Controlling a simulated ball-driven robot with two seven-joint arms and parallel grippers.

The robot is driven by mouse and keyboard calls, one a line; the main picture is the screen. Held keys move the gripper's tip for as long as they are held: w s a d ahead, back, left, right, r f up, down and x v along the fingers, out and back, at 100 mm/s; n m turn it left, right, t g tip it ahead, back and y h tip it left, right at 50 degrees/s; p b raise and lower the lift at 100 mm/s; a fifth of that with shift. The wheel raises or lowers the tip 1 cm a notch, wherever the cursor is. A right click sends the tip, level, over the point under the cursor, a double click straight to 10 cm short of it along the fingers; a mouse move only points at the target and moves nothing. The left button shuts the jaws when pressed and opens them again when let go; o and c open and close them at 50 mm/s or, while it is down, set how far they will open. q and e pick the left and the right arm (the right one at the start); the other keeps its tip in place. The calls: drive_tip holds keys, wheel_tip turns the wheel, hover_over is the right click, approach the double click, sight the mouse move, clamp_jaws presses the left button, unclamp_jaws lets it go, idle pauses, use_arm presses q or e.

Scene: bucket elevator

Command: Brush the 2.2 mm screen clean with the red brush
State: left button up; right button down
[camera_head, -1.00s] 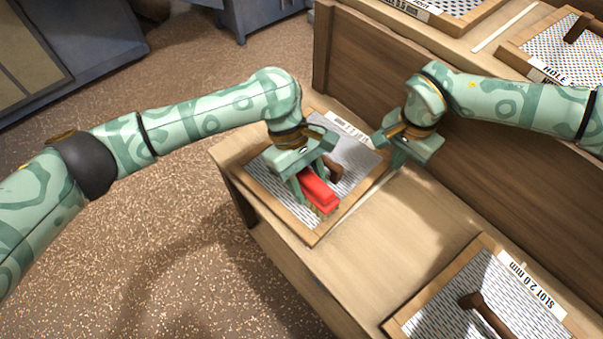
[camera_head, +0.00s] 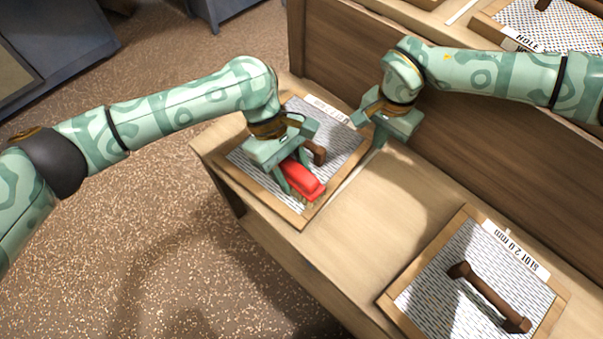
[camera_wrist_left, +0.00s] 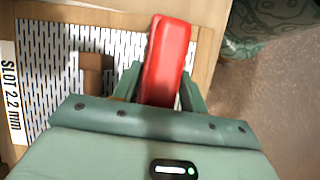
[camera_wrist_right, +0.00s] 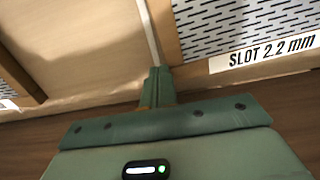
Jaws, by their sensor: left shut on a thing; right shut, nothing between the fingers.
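The 2.2 mm screen is a slotted metal sheet in a wooden frame (camera_head: 239,179) at the near-left end of the bench. Its label (camera_wrist_left: 12,92) reads SLOT 2.2 mm in the left wrist view. A brown handle (camera_head: 317,152) stands on the sheet. My left gripper (camera_head: 285,180) is shut on the red brush (camera_head: 305,182), over the screen's front part. In the left wrist view the red brush (camera_wrist_left: 166,60) lies between the fingers; I cannot tell whether its bristles touch the sheet. My right gripper (camera_head: 370,133) is shut and empty, beside the screen's back right corner.
A SLOT 2.0 mm screen (camera_head: 480,275) with a brown handle lies at the bench's lower right. Bare wood (camera_head: 385,210) lies between the screens. A tall wooden panel (camera_head: 440,130) runs behind, with more screens on a shelf above. The bench edge drops to speckled floor at left.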

sight(311, 179)
use_arm(q)
drive_tip(key=shift+w+a+f, duration=0.1)
drive_tip(key=shift+w+a, duration=1.25)
drive_tip(key=shift+a, duration=0.25)
drive_tip(key=shift+w+a, duration=2.2)
drive_tip(key=shift+a, duration=0.3)
drive_tip(key=shift+w+a, duration=1.05)
drive_tip(key=shift+a, duration=0.2)
drive_tip(key=shift+s+d, duration=1.15)
drive_tip(key=shift+d, duration=0.15)
drive_tip(key=shift+s+d, duration=1.1)
drive_tip(key=shift+d, duration=0.2)
drive_tip(key=shift+s+d, duration=1.5)
drive_tip(key=shift+d, duration=0.2)
drive_tip(key=shift+s+d+r, duration=0.1)
drive_tip(key=shift+s+d, duration=0.75)
drive_tip(key=shift+d, duration=0.2)
drive_tip(key=shift+s+d+r, duration=0.1)
drive_tip(key=shift+s+d, duration=0.75)
drive_tip(key=shift+d, duration=0.2)
drive_tip(key=shift+r, duration=3)
